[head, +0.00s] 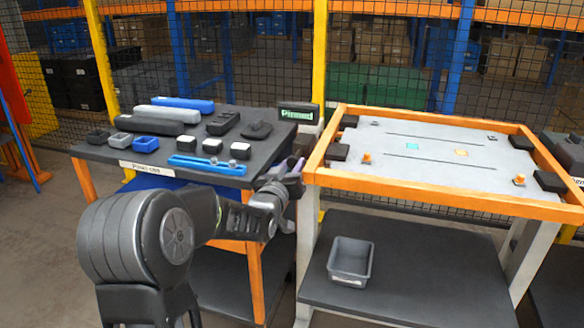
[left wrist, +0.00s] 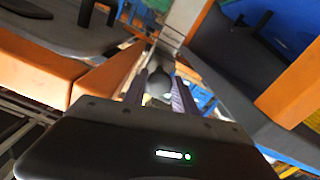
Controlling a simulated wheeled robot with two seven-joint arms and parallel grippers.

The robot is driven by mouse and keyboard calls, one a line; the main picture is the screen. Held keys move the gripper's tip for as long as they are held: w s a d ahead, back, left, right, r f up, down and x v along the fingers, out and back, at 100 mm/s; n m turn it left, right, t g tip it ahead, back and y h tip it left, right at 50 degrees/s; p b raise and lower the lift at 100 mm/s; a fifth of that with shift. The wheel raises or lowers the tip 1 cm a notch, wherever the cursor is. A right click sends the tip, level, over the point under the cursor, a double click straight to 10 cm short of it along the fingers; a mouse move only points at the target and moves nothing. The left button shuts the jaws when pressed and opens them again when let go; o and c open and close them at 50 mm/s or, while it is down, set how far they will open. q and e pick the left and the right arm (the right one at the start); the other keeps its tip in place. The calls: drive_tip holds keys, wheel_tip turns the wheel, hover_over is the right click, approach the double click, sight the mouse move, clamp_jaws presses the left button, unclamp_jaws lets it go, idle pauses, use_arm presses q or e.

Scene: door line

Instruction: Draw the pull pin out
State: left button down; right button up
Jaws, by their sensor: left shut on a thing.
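My left gripper (head: 294,174) is in the gap between the dark table and the orange-framed table, close to the latter's near left corner. In the left wrist view its purple fingers (left wrist: 160,94) are shut on a small dark rounded thing (left wrist: 161,80). This looks like the head of the pull pin; its shaft and the hole it sits in are hidden. In the head view the gripper covers this spot. A small display (head: 297,114) at the dark table's back right reads "Pinned". My right gripper is not in view.
The orange-framed table (head: 450,203) stands right of the gripper, with a grey panel (head: 440,150) on top and a grey bin (head: 350,262) on its shelf. The dark table (head: 215,138) at left bears grey and blue handles and several small blocks. A mesh fence stands behind.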

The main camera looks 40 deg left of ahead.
use_arm(q)
drive_tip(key=shift+s, duration=0.1)
drive_tip(key=shift+s+d, duration=0.15)
drive_tip(key=shift+s, duration=0.2)
drive_tip(key=shift+b+v, duration=0.55)
drive_tip(key=shift+v, duration=0.55)
drive_tip(key=shift+f, duration=0.1)
drive_tip(key=c, duration=1.4)
unclamp_jaws()
drive_tip(key=shift+c, duration=0.2)
drive_tip(key=shift+o, duration=0.9)
drive_tip(key=shift+s, duration=0.15)
